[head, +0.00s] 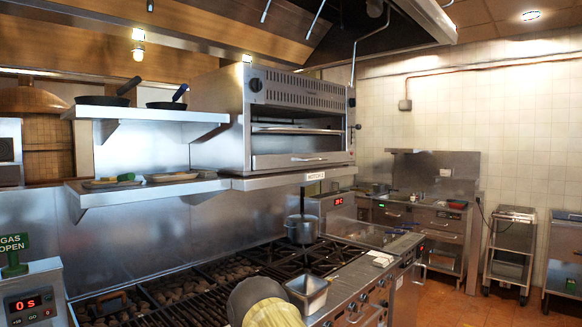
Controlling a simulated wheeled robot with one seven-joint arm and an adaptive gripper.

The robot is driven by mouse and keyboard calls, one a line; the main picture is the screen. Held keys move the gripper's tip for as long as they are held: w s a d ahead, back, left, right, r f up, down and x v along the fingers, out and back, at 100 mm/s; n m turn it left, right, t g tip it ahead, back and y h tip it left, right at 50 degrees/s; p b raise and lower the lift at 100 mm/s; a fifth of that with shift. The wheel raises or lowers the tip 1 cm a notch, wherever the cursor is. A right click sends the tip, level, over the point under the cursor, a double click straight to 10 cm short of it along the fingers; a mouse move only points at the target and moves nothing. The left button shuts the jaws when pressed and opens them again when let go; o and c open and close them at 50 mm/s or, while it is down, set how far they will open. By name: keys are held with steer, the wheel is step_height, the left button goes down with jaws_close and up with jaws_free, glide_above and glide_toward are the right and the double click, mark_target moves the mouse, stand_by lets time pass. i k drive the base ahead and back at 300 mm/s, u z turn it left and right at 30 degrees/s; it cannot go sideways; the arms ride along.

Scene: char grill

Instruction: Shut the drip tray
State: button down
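I cannot pick out the drip tray for certain in the head view. The char grill (205,275) runs along the bottom, with dark bars over coals, and its lower front is cut off by the frame. A steel broiler (300,120) is mounted on the wall above the range, with a handled front panel (303,160) along its bottom; I cannot tell whether this is a tray. No gripper fingers show in this view, so I cannot see whether my gripper is open or shut.
Rounded grey and yellow shapes (268,310) cover part of the front edge at bottom centre; what they are is unclear. A small steel pan (307,290) stands beside them. A pot (301,229) sits on the burners. Wall shelves (150,115) jut out at left. Tiled floor is open at right.

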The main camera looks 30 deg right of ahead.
mark_target(258, 162)
steer(key=z, duration=0.6)
steer(key=i, duration=0.5)
steer(key=z, duration=1)
steer(key=i, duration=0.6)
steer(key=z, duration=0.1)
